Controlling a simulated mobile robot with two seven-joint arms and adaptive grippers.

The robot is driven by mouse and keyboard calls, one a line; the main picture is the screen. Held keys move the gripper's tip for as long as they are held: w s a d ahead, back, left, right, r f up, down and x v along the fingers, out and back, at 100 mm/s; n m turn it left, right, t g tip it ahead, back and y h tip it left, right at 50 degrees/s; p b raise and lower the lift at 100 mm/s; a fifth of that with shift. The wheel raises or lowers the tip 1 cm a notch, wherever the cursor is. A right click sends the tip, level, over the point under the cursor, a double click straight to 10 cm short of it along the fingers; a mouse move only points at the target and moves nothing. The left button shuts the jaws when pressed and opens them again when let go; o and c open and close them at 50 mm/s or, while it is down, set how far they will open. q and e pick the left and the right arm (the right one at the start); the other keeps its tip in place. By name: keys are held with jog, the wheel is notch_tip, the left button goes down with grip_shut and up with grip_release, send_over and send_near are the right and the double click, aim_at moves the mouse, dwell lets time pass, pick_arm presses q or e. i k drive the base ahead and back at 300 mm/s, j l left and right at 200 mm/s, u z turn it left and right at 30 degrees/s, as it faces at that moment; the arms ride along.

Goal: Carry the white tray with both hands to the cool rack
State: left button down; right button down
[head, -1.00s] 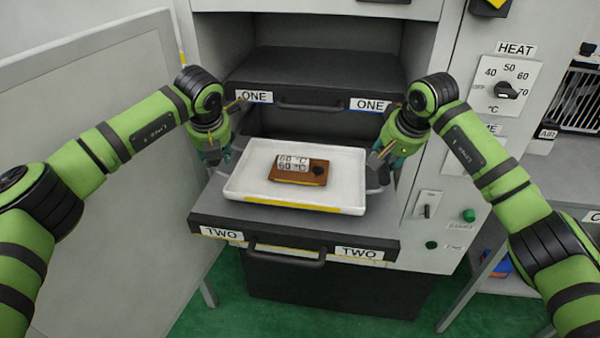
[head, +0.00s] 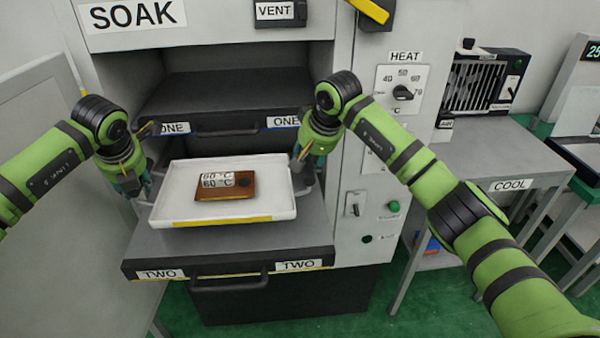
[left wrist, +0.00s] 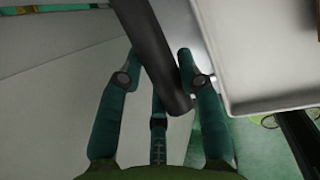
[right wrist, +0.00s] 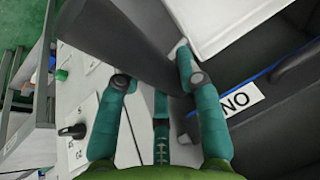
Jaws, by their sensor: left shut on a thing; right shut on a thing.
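The white tray (head: 270,205) is level over the open black drawer marked TWO (head: 230,245); I cannot tell whether it touches the drawer. A brown block (head: 240,188) with a "60 °C" label lies on it. My left gripper (head: 142,188) is shut on the tray's dark left handle (left wrist: 150,50). My right gripper (head: 303,168) is shut on the dark right handle (right wrist: 115,40). In both wrist views the handles lie between the fingers. The cool rack (head: 470,150) is the grey table at right with a COOL label; its visible top is mostly bare.
The SOAK cabinet (head: 215,30) surrounds the drawers, with drawer ONE (head: 225,105) behind the tray. Its HEAT panel (head: 402,95) stands between tray and cool rack. A vented unit (head: 475,82) is at the rack's back. A grey panel (head: 30,100) stands at left.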

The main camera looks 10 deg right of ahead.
aim_at(489, 146)
jog(key=k+l, duration=0.1)
jog(key=l, duration=0.35)
jog(key=k+l, duration=0.1)
jog(key=l, duration=0.3)
jog(key=k+l+u, duration=0.1)
jog(key=l, duration=0.35)
jog(key=k+l, duration=0.15)
jog(key=l, duration=0.3)
jog(key=l+u, duration=0.15)
jog(key=l, duration=1.15)
jog(key=l+u, duration=0.15)
jog(key=l, duration=0.9)
jog(key=l+z, duration=0.3)
jog(key=i+z, duration=0.1)
jog(key=i, duration=0.45)
